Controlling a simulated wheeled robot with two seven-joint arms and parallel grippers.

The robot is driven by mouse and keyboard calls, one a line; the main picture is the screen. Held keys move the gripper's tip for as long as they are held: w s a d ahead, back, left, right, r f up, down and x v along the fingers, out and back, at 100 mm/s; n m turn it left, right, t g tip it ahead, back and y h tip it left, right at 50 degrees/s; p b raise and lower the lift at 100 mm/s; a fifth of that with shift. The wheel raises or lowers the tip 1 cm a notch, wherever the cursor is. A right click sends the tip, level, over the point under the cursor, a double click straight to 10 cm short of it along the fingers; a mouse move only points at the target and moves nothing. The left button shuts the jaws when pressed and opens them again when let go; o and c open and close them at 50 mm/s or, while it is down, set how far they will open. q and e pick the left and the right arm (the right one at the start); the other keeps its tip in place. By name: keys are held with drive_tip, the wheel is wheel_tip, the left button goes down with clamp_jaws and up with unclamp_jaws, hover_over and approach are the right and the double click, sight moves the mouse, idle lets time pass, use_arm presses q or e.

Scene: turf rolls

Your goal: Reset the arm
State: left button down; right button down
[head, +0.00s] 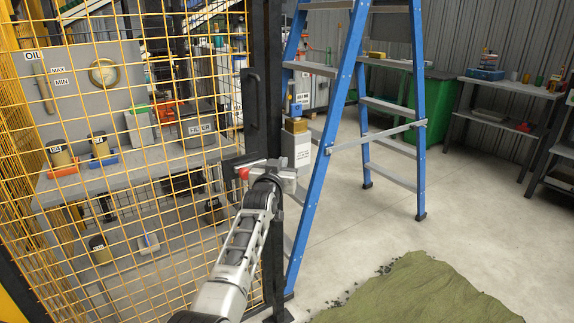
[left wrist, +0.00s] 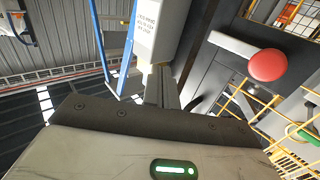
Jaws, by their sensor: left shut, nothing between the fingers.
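My left gripper (head: 272,165) is at the end of my arm, raised in front of the dark post at the cage's edge. It is shut and empty. In the left wrist view its shut fingers (left wrist: 160,86) point away beyond the dark edge of the hand. A red round knob (head: 243,174) is just left of the gripper; it also shows in the left wrist view (left wrist: 268,65). A pale box with printed text (head: 297,150) is just behind and right of the gripper; I cannot tell whether they touch. My right gripper is in neither view.
A yellow mesh fence (head: 130,110) with a dark door handle (head: 251,97) fills the left. A blue stepladder (head: 338,110) stands right of the post. A green turf piece (head: 420,290) lies on the floor at front right. Open concrete floor (head: 470,220) lies at right.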

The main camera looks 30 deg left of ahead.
use_arm(q)
drive_tip(key=s+d+f+m+g+h, duration=0.2)
drive_tip(key=s+d+f, duration=0.4)
drive_tip(key=s, duration=0.4)
drive_tip(key=s+d+f+m+g+h, duration=0.15)
drive_tip(key=s+d+f, duration=0.25)
drive_tip(key=s+f, duration=0.5)
drive_tip(key=s+d+f+m+g+h, duration=0.15)
drive_tip(key=s+d+f, duration=0.4)
drive_tip(key=s, duration=0.55)
drive_tip(key=s+d+f+g+h, duration=0.1)
drive_tip(key=s+d, duration=0.4)
drive_tip(key=s, duration=0.6)
drive_tip(key=shift+d+f+g+h, duration=0.15)
drive_tip(key=shift+f+g+h, duration=0.35)
drive_tip(key=shift+h, duration=0.3)
